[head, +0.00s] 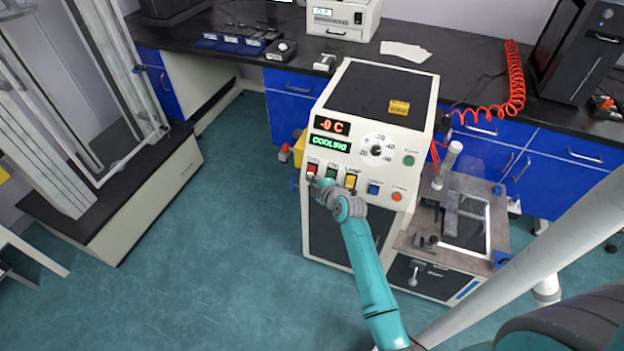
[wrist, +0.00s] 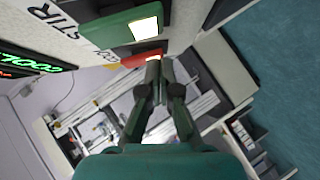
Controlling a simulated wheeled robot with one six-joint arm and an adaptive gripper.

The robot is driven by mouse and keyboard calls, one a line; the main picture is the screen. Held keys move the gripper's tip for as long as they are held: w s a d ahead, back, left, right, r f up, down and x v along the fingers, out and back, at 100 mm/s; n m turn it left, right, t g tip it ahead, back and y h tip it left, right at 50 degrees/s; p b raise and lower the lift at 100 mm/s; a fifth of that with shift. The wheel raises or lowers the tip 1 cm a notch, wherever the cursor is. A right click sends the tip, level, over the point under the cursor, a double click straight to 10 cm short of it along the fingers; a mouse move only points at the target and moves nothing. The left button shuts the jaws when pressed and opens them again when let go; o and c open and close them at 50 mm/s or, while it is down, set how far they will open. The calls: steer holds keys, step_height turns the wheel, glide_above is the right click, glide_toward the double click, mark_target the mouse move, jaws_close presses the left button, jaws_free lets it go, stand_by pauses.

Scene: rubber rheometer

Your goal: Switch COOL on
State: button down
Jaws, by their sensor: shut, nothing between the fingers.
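The red switch (head: 312,168) is at the left end of the switch row on the white machine's (head: 420,118) sloping front. In the wrist view the red switch (wrist: 140,59) lies at the fingertips, partly hidden; its label is only partly readable, seemingly COOL. My gripper (wrist: 160,66) is shut and empty, its tips at the red switch; I cannot tell whether they touch. In the head view my gripper (head: 317,184) is just below this switch. The green display (head: 331,144) reads COOLING. The red display (head: 332,125) above it shows a temperature near 0 C.
A green switch (wrist: 130,27) labelled STIR is beside the red one. A yellow LAMP switch (head: 350,181), a blue switch (head: 374,189) and a round orange button (head: 397,196) follow to the right. A dial (head: 376,150) is above. Floor to the left is clear.

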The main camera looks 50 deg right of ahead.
steer(key=shift+r, duration=0.1)
steer(key=shift+r, duration=0.75)
